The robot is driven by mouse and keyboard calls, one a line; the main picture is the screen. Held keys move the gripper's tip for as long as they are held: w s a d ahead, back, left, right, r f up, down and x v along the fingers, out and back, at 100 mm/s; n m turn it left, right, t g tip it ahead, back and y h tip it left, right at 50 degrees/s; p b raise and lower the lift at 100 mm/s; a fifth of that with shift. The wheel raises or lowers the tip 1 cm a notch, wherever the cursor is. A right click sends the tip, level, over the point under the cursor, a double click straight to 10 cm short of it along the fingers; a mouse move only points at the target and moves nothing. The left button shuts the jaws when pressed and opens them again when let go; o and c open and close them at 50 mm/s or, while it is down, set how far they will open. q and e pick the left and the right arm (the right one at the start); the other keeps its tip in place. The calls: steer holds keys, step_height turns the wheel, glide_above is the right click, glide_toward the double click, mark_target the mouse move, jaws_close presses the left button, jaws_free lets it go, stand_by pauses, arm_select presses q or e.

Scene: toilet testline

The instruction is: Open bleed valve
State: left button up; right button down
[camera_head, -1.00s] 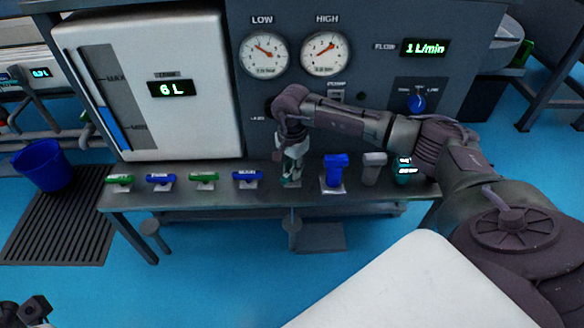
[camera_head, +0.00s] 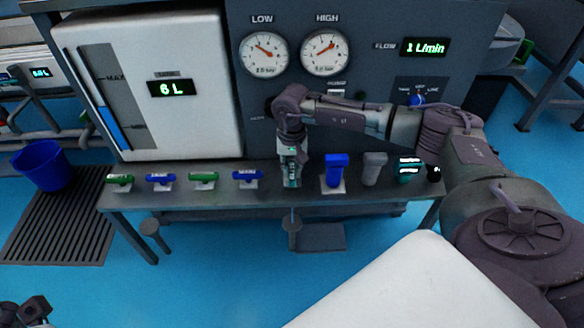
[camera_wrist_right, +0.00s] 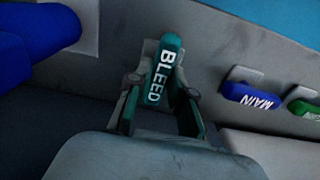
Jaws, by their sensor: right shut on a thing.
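The bleed valve handle (camera_wrist_right: 162,70) is teal with white BLEED lettering. It stands between the fingers of my right gripper (camera_wrist_right: 160,98) in the right wrist view. My right gripper (camera_head: 291,181) points down at the front of the grey bench in the head view and is shut on this handle. The gripper mostly hides the handle there, and the valve's base is hidden. A dark part of my left gripper (camera_head: 33,311) shows at the bottom left corner of the head view; its fingers cannot be made out.
The blue MAIN handle (camera_head: 247,175) lies left of my right gripper, in a row with other blue and green handles. An upright blue valve (camera_head: 336,172) and a grey one (camera_head: 374,168) stand close on its right. The gauge panel (camera_head: 375,80) rises behind.

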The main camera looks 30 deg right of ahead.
mark_target(292, 171)
stand_by(0.4)
steer(key=c, duration=1)
jaws_free()
steer(key=shift+c, duration=0.2)
steer(key=shift+r, duration=0.1)
step_height(292, 171, up, 12)
